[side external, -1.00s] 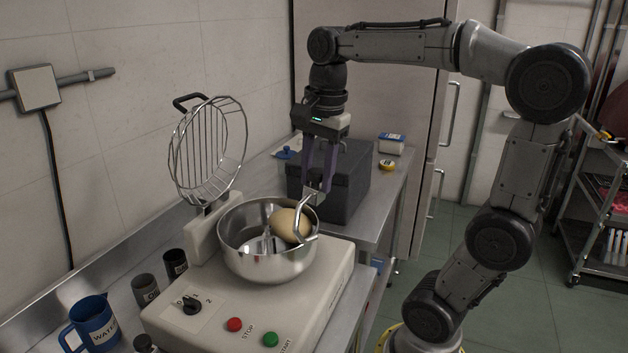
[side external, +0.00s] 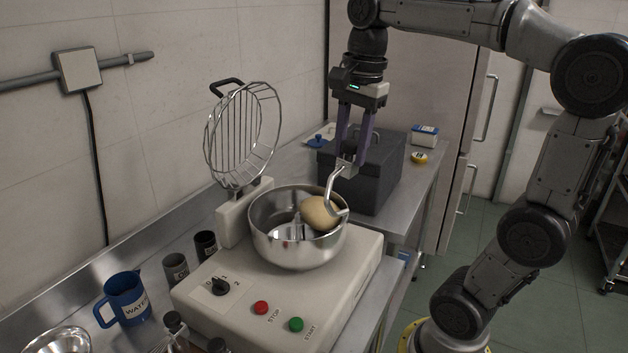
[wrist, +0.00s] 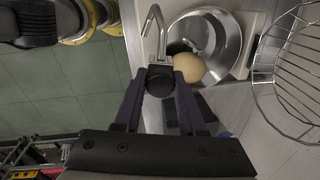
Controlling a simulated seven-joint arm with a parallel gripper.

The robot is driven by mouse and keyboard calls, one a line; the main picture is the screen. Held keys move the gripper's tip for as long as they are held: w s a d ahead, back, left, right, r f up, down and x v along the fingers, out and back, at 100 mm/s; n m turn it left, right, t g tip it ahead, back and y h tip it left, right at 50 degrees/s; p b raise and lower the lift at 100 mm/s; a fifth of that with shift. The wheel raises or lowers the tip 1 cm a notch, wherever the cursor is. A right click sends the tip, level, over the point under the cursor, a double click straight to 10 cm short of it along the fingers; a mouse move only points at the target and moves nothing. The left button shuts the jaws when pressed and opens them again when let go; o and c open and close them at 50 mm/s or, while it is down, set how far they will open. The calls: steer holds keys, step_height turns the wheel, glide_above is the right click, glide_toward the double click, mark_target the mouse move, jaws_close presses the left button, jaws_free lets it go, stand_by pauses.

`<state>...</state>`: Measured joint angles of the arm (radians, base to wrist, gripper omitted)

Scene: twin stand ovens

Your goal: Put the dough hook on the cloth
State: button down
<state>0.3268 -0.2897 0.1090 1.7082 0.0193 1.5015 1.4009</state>
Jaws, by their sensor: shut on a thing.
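My gripper (side external: 347,158) is shut on the dough hook (side external: 331,186), a bent silver metal rod hanging below the fingers. In the wrist view the hook (wrist: 153,25) extends from a round black end (wrist: 160,80) between my fingertips. In the side view its lower bend is at the right rim of the steel mixing bowl (side external: 288,252), overlapping the dough ball (side external: 318,212); I cannot tell whether it touches either. The dough also shows in the wrist view (wrist: 189,67). I cannot make out the cloth for certain in either view.
The mixer (side external: 235,292) carries the bowl, with a raised wire guard (side external: 243,135) at its left. A dark grey box (side external: 376,172) stands on the steel counter behind my gripper. A blue jug (side external: 124,300) and dark cups (side external: 205,244) stand at left.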

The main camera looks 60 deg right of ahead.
stand_by(0.3)
steer(key=shift+w+d+m, duration=0.15)
steer(key=shift+w+m, duration=0.25)
steer(key=shift+m, duration=0.6)
steer(key=shift+w+d+f+m, duration=0.1)
steer(key=shift+w+f+m, duration=0.2)
steer(key=shift+m, duration=0.2)
steer(key=w+a+f, duration=0.3)
steer(key=a+f, duration=0.1)
steer(key=a, duration=0.4)
steer(key=w+a+f, duration=0.3)
steer(key=a, duration=0.5)
steer(key=s+a+f+n+g, duration=0.1)
steer(key=s+a+f+n, duration=0.2)
steer(key=a, duration=0.5)
steer(key=s+a+f+n, duration=0.25)
steer(key=s+a, duration=0.35)
steer(key=a, duration=0.3)
steer(key=w+a+f, duration=0.9)
steer(key=f, duration=0.4)
steer(key=shift+w+a+f+m, duration=0.2)
steer(key=shift+w+f+m, duration=0.05)
steer(key=shift+w+m, duration=0.15)
